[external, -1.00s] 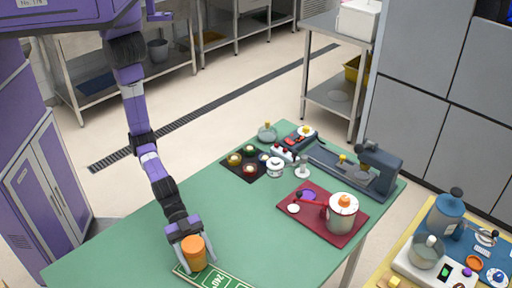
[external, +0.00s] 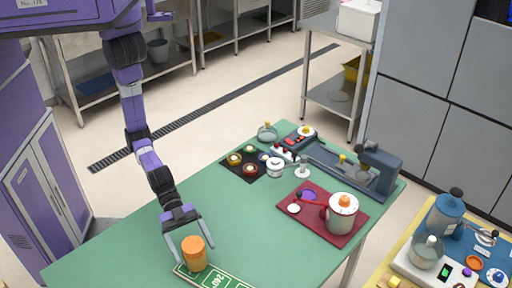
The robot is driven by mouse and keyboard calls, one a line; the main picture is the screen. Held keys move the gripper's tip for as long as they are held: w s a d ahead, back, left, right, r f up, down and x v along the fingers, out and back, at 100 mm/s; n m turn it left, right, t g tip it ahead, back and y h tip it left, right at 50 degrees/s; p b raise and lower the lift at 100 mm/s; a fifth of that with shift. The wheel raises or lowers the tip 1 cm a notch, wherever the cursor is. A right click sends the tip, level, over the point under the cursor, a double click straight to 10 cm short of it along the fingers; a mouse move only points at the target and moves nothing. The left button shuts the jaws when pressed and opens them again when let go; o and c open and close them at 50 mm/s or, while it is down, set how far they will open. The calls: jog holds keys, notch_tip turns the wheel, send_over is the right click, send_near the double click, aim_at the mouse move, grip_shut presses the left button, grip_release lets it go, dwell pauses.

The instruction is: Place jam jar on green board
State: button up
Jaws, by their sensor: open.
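The jam jar, an orange cylinder (external: 195,256), stands upright at the front of the green table. Its base is at the left end of the green board (external: 222,280), a flat panel with white lettering, and appears to rest on it. My gripper (external: 195,246) is open, with its palm above and behind the jar and its fingers spread to either side. I see no clear contact between the fingers and the jar. The board's front part is cut off by the picture's lower edge.
A dark red board (external: 330,232) with a lidded pot (external: 341,213) lies to the right. A black tray (external: 243,170) with small jars and a grey appliance (external: 378,168) stand farther back. The table's middle and left are clear.

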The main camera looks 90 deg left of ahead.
jog(key=v, duration=0.8)
jog(key=w+a+n, duration=0.1)
jog(key=a, duration=0.2)
jog(key=w+a+f+n+t+y, duration=0.1)
jog(key=a, duration=0.2)
jog(key=w+a+f+t, duration=0.1)
jog(key=a, duration=0.2)
jog(key=shift+w+a+n, duration=0.2)
jog(key=shift+a+n, duration=0.05)
jog(key=shift+n, duration=0.15)
jog(key=a+n+t+y, duration=0.1)
jog(key=a, duration=0.4)
jog(key=a+n+t+y, duration=0.1)
jog(key=a, duration=0.4)
jog(key=a+n+t+y, duration=0.1)
jog(key=a+n, duration=0.1)
jog(key=a, duration=0.3)
jog(key=shift+w+y, duration=0.25)
jog(key=shift+y, duration=0.15)
jog(key=s+a+r+n+t+y, duration=0.1)
jog(key=s+a+r+n+y, duration=0.1)
jog(key=a, duration=0.6)
jog(key=s+a+r+n+t+y, duration=0.2)
jog(key=s+a+r+n+y, duration=0.1)
jog(key=s+a, duration=0.3)
jog(key=a+r+y, duration=0.1)
jog(key=a, duration=0.1)
jog(key=shift+s+a+y, duration=0.2)
jog(key=shift+a+y, duration=0.15)
jog(key=shift+y, duration=0.05)
